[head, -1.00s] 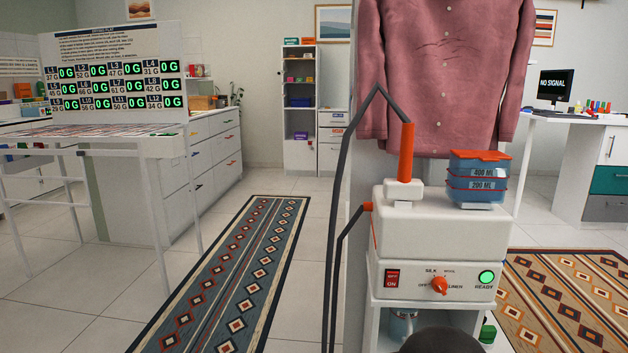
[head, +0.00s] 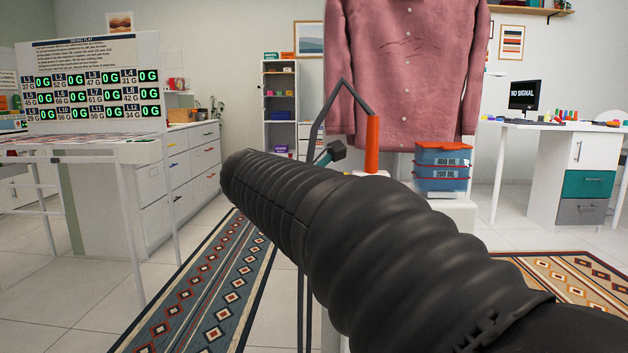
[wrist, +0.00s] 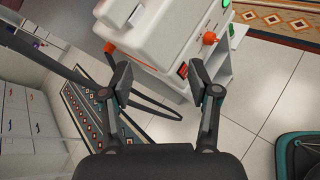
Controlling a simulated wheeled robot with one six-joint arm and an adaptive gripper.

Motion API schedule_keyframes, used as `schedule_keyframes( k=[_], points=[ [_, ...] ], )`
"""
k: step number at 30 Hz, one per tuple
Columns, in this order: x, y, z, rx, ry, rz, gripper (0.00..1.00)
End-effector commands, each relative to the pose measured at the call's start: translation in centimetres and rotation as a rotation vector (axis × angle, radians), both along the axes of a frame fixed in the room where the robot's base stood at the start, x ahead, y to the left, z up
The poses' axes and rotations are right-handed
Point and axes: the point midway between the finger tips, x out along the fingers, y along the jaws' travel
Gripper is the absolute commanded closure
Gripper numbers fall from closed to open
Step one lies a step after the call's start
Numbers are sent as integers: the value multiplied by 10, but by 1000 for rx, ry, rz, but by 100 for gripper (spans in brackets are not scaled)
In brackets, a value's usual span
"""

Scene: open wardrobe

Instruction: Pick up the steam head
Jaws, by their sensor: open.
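The steam head is an orange upright handle (head: 372,145) with a dark hose bent at its top. It stands in the white steamer's holder, in front of the pink shirt (head: 408,70). The white steamer body (wrist: 155,35) lies beyond the fingertips there, with an orange knob (wrist: 209,38). In the head view my arm hides most of the steamer; a fingertip shows left of the handle, apart from it.
A blue water tank (head: 442,172) with an orange lid stands right of the steam head. A dark hose (wrist: 75,72) runs left of my fingers in the wrist view. A white table (head: 85,150) stands left, a desk (head: 545,127) right. Patterned rugs lie on the floor.

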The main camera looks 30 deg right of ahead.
Motion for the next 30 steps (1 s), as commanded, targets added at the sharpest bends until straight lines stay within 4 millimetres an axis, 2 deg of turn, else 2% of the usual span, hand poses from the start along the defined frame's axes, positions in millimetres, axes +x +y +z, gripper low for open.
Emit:
schedule_keyframes(
  k=[1, 3, 6, 10, 14, 24, 30],
  points=[
    [18, -10, 10, -108, 73, 10, 39],
    [35, -20, 31, -247, 170, 15, 39],
    [52, -28, 55, -393, 277, 6, 39],
    [64, -32, 73, -497, 358, -9, 39],
    [69, -42, 78, -528, 383, -16, 39],
    [82, -100, 78, -526, 382, -17, 39],
    [86, -115, 79, -526, 380, -13, 39]
  ],
)
